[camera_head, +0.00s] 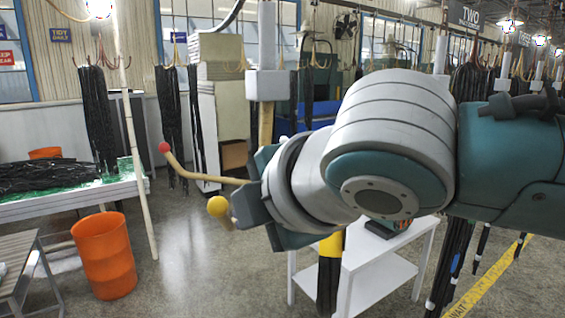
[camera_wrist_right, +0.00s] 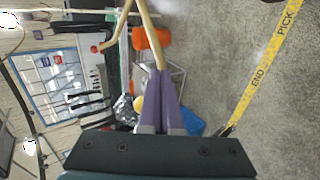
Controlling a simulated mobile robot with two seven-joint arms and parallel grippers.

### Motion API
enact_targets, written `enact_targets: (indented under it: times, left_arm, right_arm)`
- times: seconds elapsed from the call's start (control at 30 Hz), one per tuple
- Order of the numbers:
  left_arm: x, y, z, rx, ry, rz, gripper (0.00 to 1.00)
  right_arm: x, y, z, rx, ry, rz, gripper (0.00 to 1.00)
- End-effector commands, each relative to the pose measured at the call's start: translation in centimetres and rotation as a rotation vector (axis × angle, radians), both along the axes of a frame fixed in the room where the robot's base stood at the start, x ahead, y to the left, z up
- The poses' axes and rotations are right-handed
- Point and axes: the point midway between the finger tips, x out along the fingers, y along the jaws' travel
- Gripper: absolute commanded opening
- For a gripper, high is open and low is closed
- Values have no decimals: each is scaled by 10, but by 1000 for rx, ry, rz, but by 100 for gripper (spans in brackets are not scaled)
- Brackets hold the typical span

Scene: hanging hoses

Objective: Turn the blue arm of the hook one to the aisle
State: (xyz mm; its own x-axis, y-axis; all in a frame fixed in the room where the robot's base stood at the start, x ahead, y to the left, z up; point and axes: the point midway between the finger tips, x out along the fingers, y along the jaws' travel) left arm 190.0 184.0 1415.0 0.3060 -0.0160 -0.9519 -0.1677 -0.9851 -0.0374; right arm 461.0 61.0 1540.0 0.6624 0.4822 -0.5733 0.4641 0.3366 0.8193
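Hook one hangs from a grey block (camera_head: 266,86) with a tan stem (camera_head: 265,125) below it. A tan arm with a red ball (camera_head: 165,147) points left; a yellow ball (camera_head: 217,206) sits nearer. In the right wrist view the red ball (camera_wrist_right: 95,49) and part of the yellow ball (camera_wrist_right: 139,103) also show. My right gripper (camera_wrist_right: 161,72) has its two purple fingers closed around a tan rod of the hook (camera_wrist_right: 145,35). No blue ball can be made out on the hook; my right arm covers much of it in the head view. My left gripper is not in view.
A white table (camera_head: 375,275) stands below my right arm, beside black hoses with a yellow band (camera_head: 330,245). An orange bin (camera_head: 104,256) and a table with a green-covered top (camera_head: 110,188) stand left.

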Motion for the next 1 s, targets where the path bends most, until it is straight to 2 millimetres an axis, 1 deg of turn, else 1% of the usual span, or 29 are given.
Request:
enact_targets:
  times: [0.03, 0.27, 0.5, 0.73, 1.0]
  left_arm:
    - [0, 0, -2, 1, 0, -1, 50]
    - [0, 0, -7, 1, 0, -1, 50]
    - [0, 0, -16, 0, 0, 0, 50]
    - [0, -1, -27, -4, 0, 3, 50]
    - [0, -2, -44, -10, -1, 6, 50]
  right_arm:
    - [0, 6, -1, 2, 0, 2, 0]
    - [1, 27, -1, 1, 1, 2, 0]
    - [6, 47, -2, 0, -1, 1, 0]
    - [10, 68, -2, 1, 1, 2, 0]
    - [22, 88, -3, -1, -2, 0, 0]
